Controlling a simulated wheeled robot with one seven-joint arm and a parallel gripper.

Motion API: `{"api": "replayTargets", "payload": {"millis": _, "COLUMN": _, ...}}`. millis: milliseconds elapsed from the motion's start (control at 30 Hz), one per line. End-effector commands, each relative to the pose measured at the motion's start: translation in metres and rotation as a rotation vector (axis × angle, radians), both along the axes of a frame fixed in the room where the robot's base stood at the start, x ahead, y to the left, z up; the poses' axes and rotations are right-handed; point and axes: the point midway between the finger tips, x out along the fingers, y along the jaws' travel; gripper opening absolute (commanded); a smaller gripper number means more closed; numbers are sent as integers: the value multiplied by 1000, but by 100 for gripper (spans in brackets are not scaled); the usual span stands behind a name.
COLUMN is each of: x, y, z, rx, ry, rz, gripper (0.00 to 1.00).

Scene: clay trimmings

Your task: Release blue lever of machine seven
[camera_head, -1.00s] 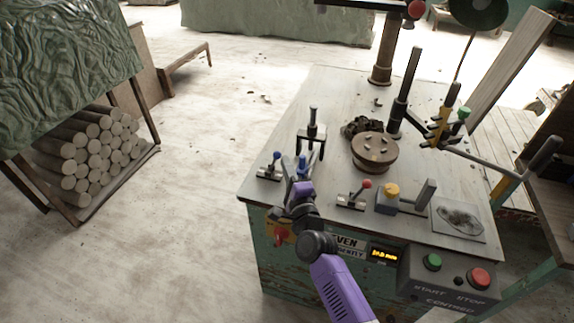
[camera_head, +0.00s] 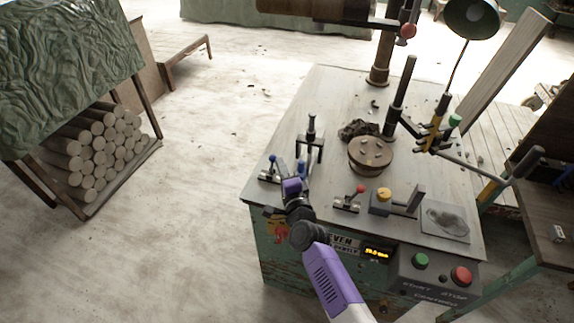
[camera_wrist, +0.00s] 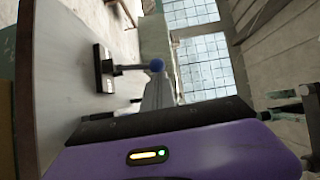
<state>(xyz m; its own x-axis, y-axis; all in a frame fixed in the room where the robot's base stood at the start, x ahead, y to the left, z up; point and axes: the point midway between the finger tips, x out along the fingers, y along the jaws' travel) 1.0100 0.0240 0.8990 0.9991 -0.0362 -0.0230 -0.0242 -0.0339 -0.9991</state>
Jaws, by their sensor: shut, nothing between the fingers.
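The blue-knobbed lever (camera_head: 272,160) stands upright on a small base at the left front of the machine top (camera_head: 340,105). In the wrist view the blue knob (camera_wrist: 157,65) is on its stem, close to my fingers. My gripper (camera_head: 301,169) is just right of the lever in the head view, over the front left of the top. Its grey fingers (camera_wrist: 158,92) are shut with nothing between them. The knob appears beside the fingers; I cannot tell whether they touch. The machine's front sign (camera_head: 345,241) is partly hidden by my arm and reads "…VEN".
A red-knobbed lever (camera_head: 361,189) and a yellow knob (camera_head: 383,194) stand to the right. A black clamp post (camera_head: 311,135) rises behind my gripper. The round clay disc (camera_head: 370,155) sits further back. Green and red buttons (camera_head: 461,276) are on the front panel.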

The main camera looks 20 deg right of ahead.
Motion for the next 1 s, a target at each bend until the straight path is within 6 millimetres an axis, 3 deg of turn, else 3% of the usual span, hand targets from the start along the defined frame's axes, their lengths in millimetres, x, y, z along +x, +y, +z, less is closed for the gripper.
{"api": "replayTargets", "payload": {"millis": 700, "x": 17, "y": 24, "z": 12, "rx": -8, "ry": 5, "rz": 1, "gripper": 0}}
{"api": "replayTargets", "payload": {"millis": 1000, "x": 16, "y": 21, "z": 12, "rx": -9, "ry": 6, "rz": 0, "gripper": 0}}
